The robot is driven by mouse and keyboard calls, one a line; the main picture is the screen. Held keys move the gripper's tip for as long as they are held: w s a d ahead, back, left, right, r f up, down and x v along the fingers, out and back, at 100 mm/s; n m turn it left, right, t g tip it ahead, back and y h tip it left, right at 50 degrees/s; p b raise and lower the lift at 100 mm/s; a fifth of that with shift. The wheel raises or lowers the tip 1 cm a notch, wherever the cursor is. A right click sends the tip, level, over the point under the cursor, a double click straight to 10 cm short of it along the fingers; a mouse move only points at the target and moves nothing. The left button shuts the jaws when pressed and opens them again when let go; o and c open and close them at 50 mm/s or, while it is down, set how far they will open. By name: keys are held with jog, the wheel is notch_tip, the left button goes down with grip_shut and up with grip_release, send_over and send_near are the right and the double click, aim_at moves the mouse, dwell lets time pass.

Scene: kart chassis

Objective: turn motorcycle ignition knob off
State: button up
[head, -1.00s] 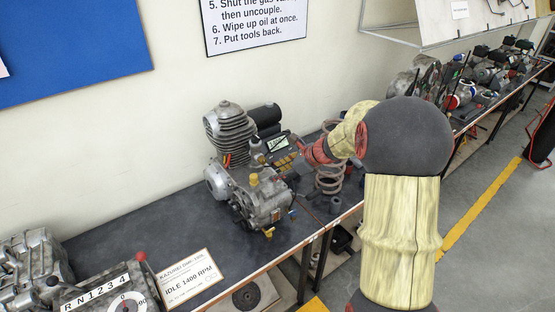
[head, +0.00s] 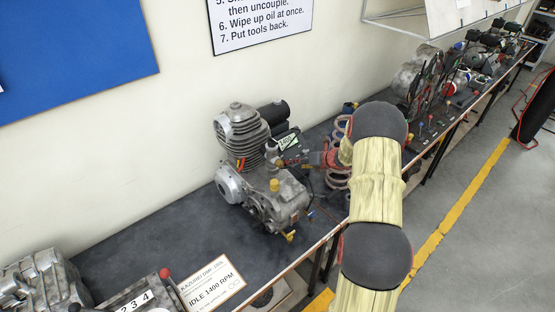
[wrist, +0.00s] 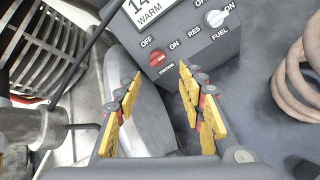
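The ignition knob (wrist: 156,57) is a small red knob on a dark grey panel (wrist: 172,35) in the wrist view. OFF is printed to its upper left and ON to its right; which one it points to is hard to tell. My gripper (wrist: 160,72) is open, with yellow-padded fingers to the left and right just below the knob, apart from it in the picture. In the head view my gripper (head: 302,160) reaches in from the right beside the engine (head: 265,195); the knob cannot be made out there.
A white FUEL knob (wrist: 217,17) sits on the same panel, right of the red one. The finned cylinder (wrist: 45,55) is close on the left. A coil spring (wrist: 300,75) stands at the right.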

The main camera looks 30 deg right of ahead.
aim_at(287, 163)
jog(key=x, duration=0.8)
jog(key=shift+w+a+b, duration=0.15)
jog(key=shift+w+b, duration=0.1)
jog(key=shift+b, duration=0.15)
jog(key=shift+r, duration=0.1)
jog(key=shift+c, duration=1.3)
jog(key=c, duration=0.8)
